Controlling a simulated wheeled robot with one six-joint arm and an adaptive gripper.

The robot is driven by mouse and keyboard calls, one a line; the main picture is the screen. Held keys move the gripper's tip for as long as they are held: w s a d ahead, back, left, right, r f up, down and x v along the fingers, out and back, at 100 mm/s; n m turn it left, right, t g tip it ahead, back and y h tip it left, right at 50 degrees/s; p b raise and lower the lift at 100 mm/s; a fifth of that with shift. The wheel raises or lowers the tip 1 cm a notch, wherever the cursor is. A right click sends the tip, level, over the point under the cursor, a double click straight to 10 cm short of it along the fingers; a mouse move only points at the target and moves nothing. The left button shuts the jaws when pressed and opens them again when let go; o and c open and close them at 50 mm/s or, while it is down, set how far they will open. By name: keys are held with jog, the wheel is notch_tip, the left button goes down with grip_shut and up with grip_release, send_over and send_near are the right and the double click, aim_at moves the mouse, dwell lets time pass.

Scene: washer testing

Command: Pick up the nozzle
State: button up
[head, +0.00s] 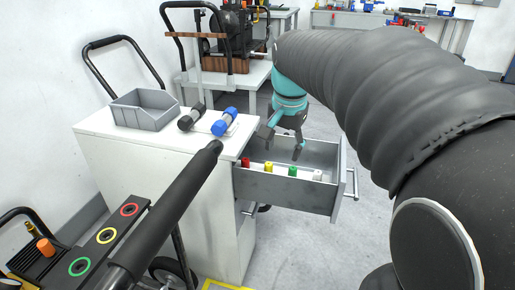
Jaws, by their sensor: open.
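Several small nozzles stand in a row inside an open drawer (285,189): a red nozzle (245,162), a yellow nozzle (268,167), a green nozzle (293,171) and a white nozzle (317,175). I cannot tell which of them the task means. Their lower parts are hidden by the drawer's front-facing side wall. My gripper (282,152) is open and empty, pointing down over the drawer, above and slightly behind the yellow and green nozzles. It appears apart from them.
A white cabinet (175,190) carries a grey bin (145,109), a black-handled tool (191,117) and a blue-ended tool (224,121). Grey floor lies right of the drawer.

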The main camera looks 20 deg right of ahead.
aim_at(293, 167)
jog(key=w+d+f+m+g, duration=0.1)
jog(key=w+d+f+m, duration=0.15)
jog(key=w+d, duration=0.3)
jog(key=w+d+f+m+g, duration=0.1)
jog(key=w+d+m, duration=0.3)
jog(key=w, duration=0.2)
jog(key=f, duration=0.4)
jog(key=f+b, duration=0.1)
jog(key=f, duration=0.8)
jog(key=shift+s+a+f+b, duration=0.2)
jog(key=shift+s+f+b, duration=0.05)
jog(key=shift+f+b, duration=0.15)
grip_shut()
